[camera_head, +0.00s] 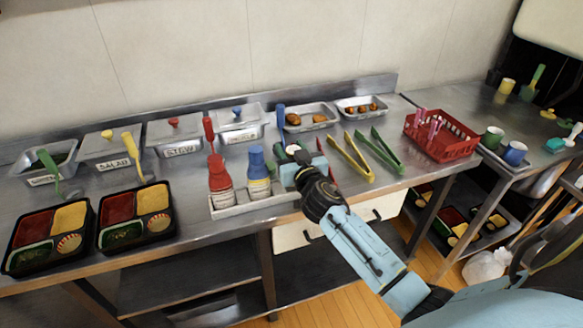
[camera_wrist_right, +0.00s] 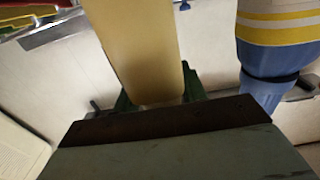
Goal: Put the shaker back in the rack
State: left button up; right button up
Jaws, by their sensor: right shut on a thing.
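My right gripper (camera_head: 300,168) is shut on the shaker, over the right end of the rack. In the right wrist view the shaker (camera_wrist_right: 140,50) is a pale yellow cylinder with green showing at its lower end, close against the gripper. In the head view the gripper mostly hides it. The rack (camera_head: 240,209) is a low, pale tray at the counter's front edge. A red bottle (camera_head: 220,182) and a blue bottle (camera_head: 258,175) stand upright in it. I cannot tell whether the shaker touches the rack. My left gripper is out of view.
Yellow tongs (camera_head: 352,160) and green tongs (camera_head: 387,152) lie right of the gripper. A red basket (camera_head: 441,146) is farther right. Two filled bento trays (camera_head: 93,227) sit at left. Lidded containers (camera_head: 174,143) line the back.

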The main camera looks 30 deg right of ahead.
notch_tip(320, 180, down, 4)
jog(key=shift+r+b, duration=0.2)
jog(key=shift+b, duration=0.65)
jog(key=shift+f, duration=0.15)
jog(key=o, duration=1.1)
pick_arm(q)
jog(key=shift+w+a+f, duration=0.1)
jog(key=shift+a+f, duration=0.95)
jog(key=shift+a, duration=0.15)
pick_arm(e)
jog(key=shift+s+r, duration=0.1)
jog(key=shift+r, duration=0.1)
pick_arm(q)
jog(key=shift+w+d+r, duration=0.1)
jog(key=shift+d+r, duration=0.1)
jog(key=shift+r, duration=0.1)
pick_arm(e)
jog(key=v, duration=1.2)
